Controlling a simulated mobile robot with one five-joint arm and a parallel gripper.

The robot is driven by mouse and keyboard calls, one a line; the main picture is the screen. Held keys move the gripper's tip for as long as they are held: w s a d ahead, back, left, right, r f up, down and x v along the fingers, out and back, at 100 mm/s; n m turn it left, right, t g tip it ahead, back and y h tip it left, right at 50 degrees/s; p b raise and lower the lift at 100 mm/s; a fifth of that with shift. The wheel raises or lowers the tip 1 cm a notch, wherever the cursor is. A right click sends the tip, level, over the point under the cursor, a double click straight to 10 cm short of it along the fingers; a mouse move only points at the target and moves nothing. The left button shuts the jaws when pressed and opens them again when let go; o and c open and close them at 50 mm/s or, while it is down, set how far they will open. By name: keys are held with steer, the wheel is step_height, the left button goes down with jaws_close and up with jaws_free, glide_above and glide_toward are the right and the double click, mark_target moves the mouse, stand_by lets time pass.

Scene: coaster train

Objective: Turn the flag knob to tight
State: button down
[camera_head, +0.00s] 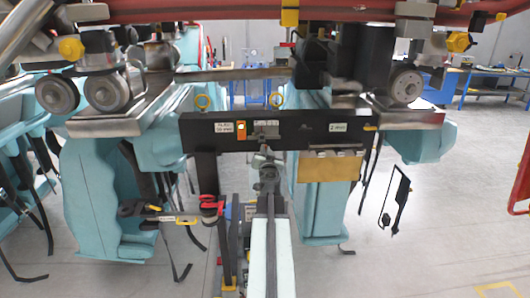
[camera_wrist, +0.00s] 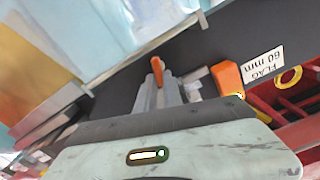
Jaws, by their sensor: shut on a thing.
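The black bar (camera_head: 300,128) runs level across the middle of the head view. Near its left end are a white "FLAG 60 mm" label (camera_wrist: 263,62) and an orange block (camera_wrist: 228,78). Left of the block in the wrist view, a small orange-tipped piece (camera_wrist: 157,66), seemingly the flag knob, stands between my fingers. My gripper (camera_wrist: 160,88) is shut on it, close to the bar's face. In the head view my gripper (camera_head: 264,151) reaches the bar from below, under a small pale plate (camera_head: 265,124). The knob's pointer and any tight mark cannot be made out.
Teal seats (camera_head: 105,190) hang left and right of the bar. Wheels (camera_head: 57,93) and red rails (camera_head: 200,12) are above. A tan plate (camera_head: 330,166) sits below the bar's right part. A blue workbench (camera_head: 490,80) stands far right; the floor before it is mostly open.

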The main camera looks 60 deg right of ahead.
steer(key=shift+s+d+f+m+b, duration=0.1)
steer(key=shift+f+m+b, duration=0.05)
steer(key=shift+m, duration=2.2)
steer(key=shift+s+d+f+m+b, duration=0.1)
steer(key=shift+s+f+m+b, duration=0.1)
steer(key=shift+m, duration=2.2)
steer(key=shift+s+d+f+m+b, duration=0.1)
steer(key=shift+m+b, duration=0.05)
steer(key=shift+m, duration=2.5)
steer(key=c, duration=1.5)
jaws_free()
steer(key=shift+a, duration=0.1)
